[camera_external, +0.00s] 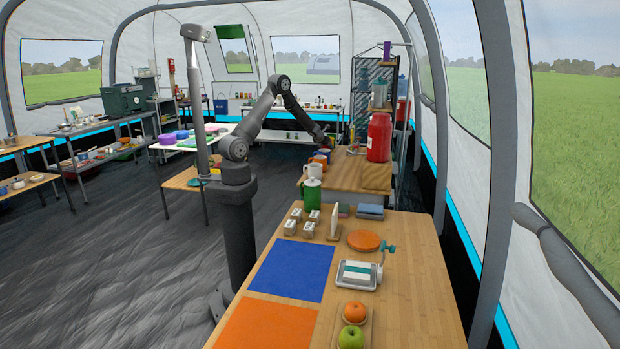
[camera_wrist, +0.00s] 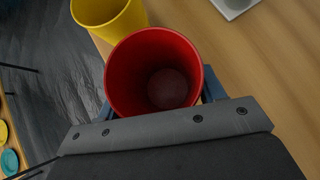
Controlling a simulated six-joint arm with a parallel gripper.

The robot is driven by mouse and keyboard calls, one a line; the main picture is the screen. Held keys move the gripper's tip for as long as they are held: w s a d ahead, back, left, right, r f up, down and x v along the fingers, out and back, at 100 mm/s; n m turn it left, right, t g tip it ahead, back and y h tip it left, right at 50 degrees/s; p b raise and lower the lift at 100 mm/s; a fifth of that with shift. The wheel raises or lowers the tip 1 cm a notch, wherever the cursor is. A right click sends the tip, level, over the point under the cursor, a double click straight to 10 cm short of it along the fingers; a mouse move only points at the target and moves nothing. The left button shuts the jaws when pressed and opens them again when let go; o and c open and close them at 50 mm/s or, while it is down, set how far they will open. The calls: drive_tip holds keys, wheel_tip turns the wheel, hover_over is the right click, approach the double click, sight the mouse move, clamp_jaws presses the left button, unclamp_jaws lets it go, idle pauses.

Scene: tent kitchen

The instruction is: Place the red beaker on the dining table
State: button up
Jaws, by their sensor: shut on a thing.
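The red beaker (camera_wrist: 152,72) fills the middle of the wrist view, open end towards the camera and empty inside. My gripper (camera_wrist: 162,98) is shut on it, with a dark blue finger at each side. The beaker is over or on a wooden tabletop (camera_wrist: 268,70); I cannot tell whether it touches the wood. In the external view my gripper (camera_external: 327,146) is small, at the far wooden table (camera_external: 345,181). Which table is the dining table is not clear.
A yellow beaker (camera_wrist: 108,18) stands close beside the red one. A white mug (camera_external: 313,170), green canister (camera_external: 312,196) and large red container (camera_external: 379,138) stand near. The front table holds a blue mat (camera_external: 292,270), an orange mat (camera_external: 265,325) and fruit.

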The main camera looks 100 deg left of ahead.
drive_tip(key=shift+f, duration=0.55)
drive_tip(key=v, duration=1)
drive_tip(key=shift+d+r, duration=0.2)
drive_tip(key=shift+d, duration=0.15)
drive_tip(key=shift+s, duration=0.1)
drive_tip(key=shift+r, duration=0.1)
